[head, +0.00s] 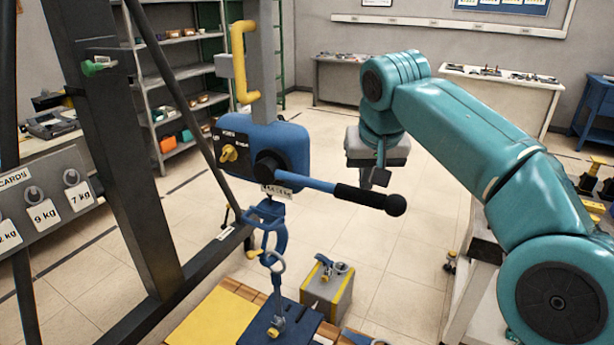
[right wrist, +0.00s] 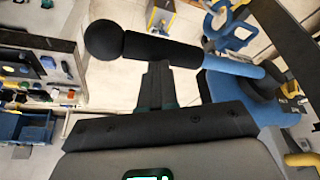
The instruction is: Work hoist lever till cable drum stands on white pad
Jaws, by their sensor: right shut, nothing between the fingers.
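My right gripper (head: 378,178) is shut and empty, just above the grip in the head view. In the right wrist view its fingertips (right wrist: 156,75) lie close to the grip; contact cannot be told. Below the hoist, a blue hook (head: 270,230) meets a ring on a blue load (head: 280,325). I cannot make out a cable drum or white pad. My left gripper is out of view.
A grey block with yellow edges (head: 328,290) stands right of the load. A yellow panel (head: 215,325) lies left of it. A dark frame post (head: 118,150) and a sign with weight cards (head: 45,205) stand at left. Shelves and tables line the back.

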